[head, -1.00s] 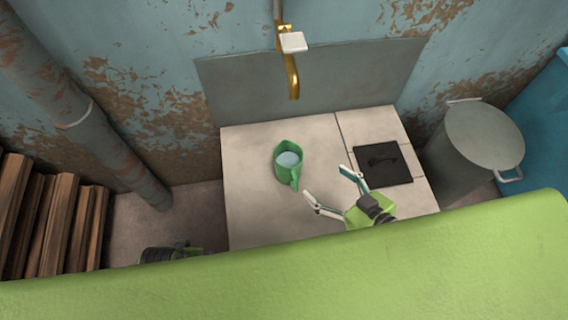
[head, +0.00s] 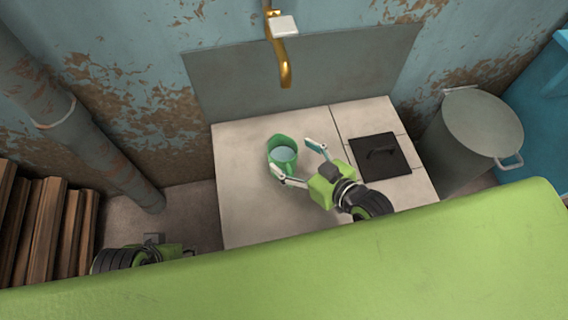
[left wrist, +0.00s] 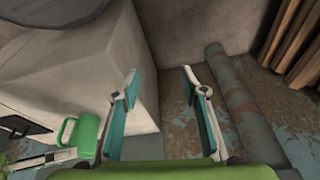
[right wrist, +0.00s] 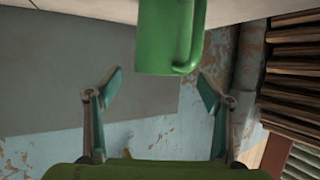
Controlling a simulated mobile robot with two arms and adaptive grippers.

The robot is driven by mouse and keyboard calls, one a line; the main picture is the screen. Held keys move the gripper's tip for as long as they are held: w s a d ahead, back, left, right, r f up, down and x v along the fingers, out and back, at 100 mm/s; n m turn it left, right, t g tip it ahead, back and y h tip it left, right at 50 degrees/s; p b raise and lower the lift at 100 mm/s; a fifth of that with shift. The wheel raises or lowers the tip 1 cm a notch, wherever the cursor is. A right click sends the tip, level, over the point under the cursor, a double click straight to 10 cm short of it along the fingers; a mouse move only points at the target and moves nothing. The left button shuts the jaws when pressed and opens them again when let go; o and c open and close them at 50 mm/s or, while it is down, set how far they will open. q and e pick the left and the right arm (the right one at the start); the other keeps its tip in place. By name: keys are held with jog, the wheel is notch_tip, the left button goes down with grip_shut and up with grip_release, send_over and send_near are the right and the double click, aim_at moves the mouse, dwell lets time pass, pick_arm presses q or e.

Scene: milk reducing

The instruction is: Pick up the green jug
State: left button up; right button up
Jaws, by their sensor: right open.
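The green jug (head: 284,149) stands upright on the pale stove top, with pale bluish liquid inside. My right gripper (head: 295,161) is open at the jug's near right side, its fingers pointing toward it. In the right wrist view the jug (right wrist: 168,38) and its handle (right wrist: 197,55) lie ahead, between the lines of the two open fingers (right wrist: 162,88). I cannot tell whether a finger touches it. The jug also shows in the left wrist view (left wrist: 86,134), beside a right gripper finger. My left gripper (left wrist: 159,82) is open and empty, away from the stove.
The pale stove top (head: 240,205) has a black hatch (head: 380,156) on its right. A brass tap (head: 285,70) hangs above the back. A grey lidded bin (head: 470,135) stands right, wooden planks (head: 45,225) left. The stove top left of the jug is clear.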

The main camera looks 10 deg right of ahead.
aim_at(275, 143)
jog(key=b+x, duration=0.1)
jog(key=x, duration=0.3)
jog(key=shift+s+a, duration=0.1)
jog(key=shift+s, duration=0.05)
jog(key=c, duration=2)
jog(key=shift+o, duration=0.2)
jog(key=shift+r, duration=0.15)
